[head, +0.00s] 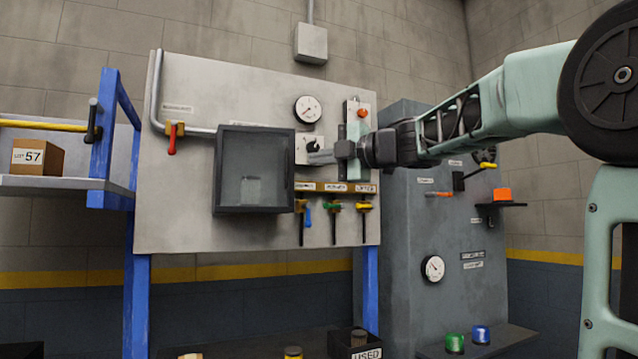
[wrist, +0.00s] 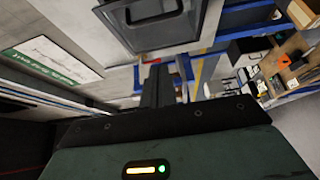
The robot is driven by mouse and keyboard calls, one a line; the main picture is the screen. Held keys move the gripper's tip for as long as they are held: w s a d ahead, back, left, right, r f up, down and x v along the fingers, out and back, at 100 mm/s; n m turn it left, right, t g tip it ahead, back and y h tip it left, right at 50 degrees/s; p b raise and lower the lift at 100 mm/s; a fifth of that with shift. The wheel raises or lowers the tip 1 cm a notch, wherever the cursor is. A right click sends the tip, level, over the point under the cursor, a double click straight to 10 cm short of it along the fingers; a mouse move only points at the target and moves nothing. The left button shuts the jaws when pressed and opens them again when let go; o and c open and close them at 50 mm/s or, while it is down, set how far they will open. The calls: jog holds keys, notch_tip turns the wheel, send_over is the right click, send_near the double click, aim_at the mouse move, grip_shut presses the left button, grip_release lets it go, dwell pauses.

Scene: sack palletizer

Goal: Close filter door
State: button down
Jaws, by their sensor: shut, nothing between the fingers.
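The filter door (head: 254,172) is a dark grey frame with a pale window, on a box fixed to the panel's middle in the head view. It looks nearly flush with the box; I cannot tell whether a small gap is left. A dark framed window, likely the same door, shows at the top of the wrist view (wrist: 152,33). My gripper (head: 318,158) is shut and empty, just right of the door's right edge in the head view. Its fingers (wrist: 160,86) point toward the frame in the wrist view. I cannot tell whether they touch it.
A gauge (head: 308,109) and a small switch plate sit close to my gripper. Several coloured valve handles (head: 333,206) hang below it. A red-handled valve (head: 174,138) is on the left. A grey cabinet (head: 440,260) stands right. A shelf with a box (head: 38,157) is far left.

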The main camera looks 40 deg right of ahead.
aim_at(279, 169)
jog(key=d+p+x, duration=0.2)
jog(key=p+x, duration=0.2)
jog(key=x, duration=0.6)
jog(key=shift+w+d+y, duration=0.2)
jog(key=shift+w+y, duration=0.1)
jog(key=shift+w, duration=0.3)
jog(key=shift+p, duration=0.3)
jog(key=w+d+p, duration=0.1)
jog(key=w+d, duration=0.2)
jog(key=shift+p, duration=0.3)
jog(key=shift+s, duration=0.1)
jog(key=shift+r, duration=0.15)
